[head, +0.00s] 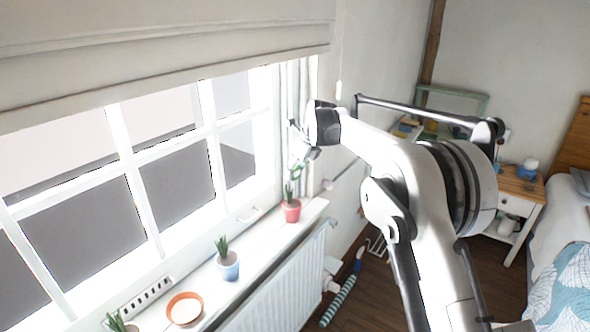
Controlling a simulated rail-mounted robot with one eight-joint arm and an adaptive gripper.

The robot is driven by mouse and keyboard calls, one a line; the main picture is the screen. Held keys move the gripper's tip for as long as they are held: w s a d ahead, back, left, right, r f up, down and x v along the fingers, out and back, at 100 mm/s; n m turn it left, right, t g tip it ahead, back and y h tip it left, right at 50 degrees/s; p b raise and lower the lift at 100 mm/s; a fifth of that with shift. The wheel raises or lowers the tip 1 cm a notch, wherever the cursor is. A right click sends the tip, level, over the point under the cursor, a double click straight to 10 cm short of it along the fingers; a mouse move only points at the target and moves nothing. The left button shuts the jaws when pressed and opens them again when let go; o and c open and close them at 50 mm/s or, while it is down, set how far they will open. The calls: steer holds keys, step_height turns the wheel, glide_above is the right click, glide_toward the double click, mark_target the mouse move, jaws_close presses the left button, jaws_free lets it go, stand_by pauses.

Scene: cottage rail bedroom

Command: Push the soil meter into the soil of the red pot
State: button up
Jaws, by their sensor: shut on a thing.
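The red pot (291,213) stands near the far end of the white window sill, with a green plant in it. My gripper (308,153) is above the pot, pointing down and partly seen against the bright window frame. It is shut on a thin thing, taken as the soil meter, which is too small and too mixed with the plant's green to make out clearly. A small green shape shows between the fingers and the pot; I cannot tell whether it is meter or leaf. The soil surface and any contact with it are hidden.
A blue-and-white pot (228,265) with a plant, an orange dish (185,309) and another plant (117,322) stand nearer on the sill (258,241). The window is close on the left. A radiator (280,297) is below; a nightstand (521,190) and bed are right.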

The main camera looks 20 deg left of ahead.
steer(key=shift+f+b, duration=0.7)
steer(key=shift+f, duration=0.8)
steer(key=shift+f+b, duration=1.95)
steer(key=shift+f, duration=0.85)
stand_by(1.1)
steer(key=o, duration=1.2)
steer(key=v, duration=1.2)
